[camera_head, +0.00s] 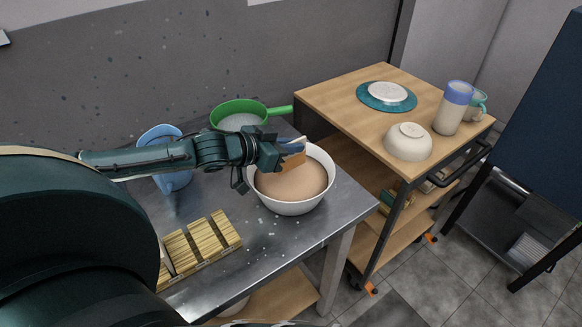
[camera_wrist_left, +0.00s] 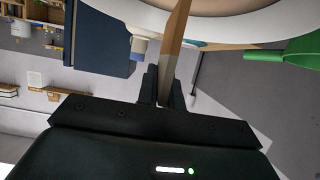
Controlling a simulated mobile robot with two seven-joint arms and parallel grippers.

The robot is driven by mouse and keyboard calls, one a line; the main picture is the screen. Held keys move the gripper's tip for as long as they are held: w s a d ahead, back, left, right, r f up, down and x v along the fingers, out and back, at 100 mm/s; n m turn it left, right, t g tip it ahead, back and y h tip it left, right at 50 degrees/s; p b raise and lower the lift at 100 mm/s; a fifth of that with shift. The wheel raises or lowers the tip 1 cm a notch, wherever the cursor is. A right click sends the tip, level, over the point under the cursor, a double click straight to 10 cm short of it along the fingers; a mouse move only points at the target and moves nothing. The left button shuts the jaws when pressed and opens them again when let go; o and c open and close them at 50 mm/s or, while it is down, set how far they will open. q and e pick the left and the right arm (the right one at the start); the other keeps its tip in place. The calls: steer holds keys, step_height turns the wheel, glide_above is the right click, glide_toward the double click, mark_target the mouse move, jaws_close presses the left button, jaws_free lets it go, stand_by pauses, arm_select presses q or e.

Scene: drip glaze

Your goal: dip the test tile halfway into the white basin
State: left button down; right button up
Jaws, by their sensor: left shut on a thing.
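The white basin (camera_head: 287,207) stands on the metal table and holds a pinkish-tan liquid (camera_head: 292,180). My left gripper (camera_head: 279,155) is at the basin's far left rim, shut on the test tile (camera_head: 294,160). The tile looks orange-brown with a paler part near the fingers, and it reaches over the liquid. I cannot tell whether its lower edge touches the liquid. In the left wrist view, the tile (camera_wrist_left: 177,38) stands edge-on between the fingers (camera_wrist_left: 163,88), with the basin's rim (camera_wrist_left: 235,25) beyond it. My right gripper is out of view.
A green pan (camera_head: 238,110) and a blue jug (camera_head: 160,140) stand behind my left arm. A wooden rack (camera_head: 203,243) sits at the table's front left. The wooden cart (camera_head: 345,97) at right carries a bowl (camera_head: 408,142), a plate (camera_head: 370,98) and a cup (camera_head: 452,110).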

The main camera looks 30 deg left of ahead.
arm_select(q)
step_height(320, 180, up, 3)
steer(key=p, duration=0.3)
steer(key=shift+r, duration=0.1)
steer(key=shift+r+b, duration=0.15)
steer(key=shift+b, duration=0.2)
steer(key=shift+r, duration=1.9)
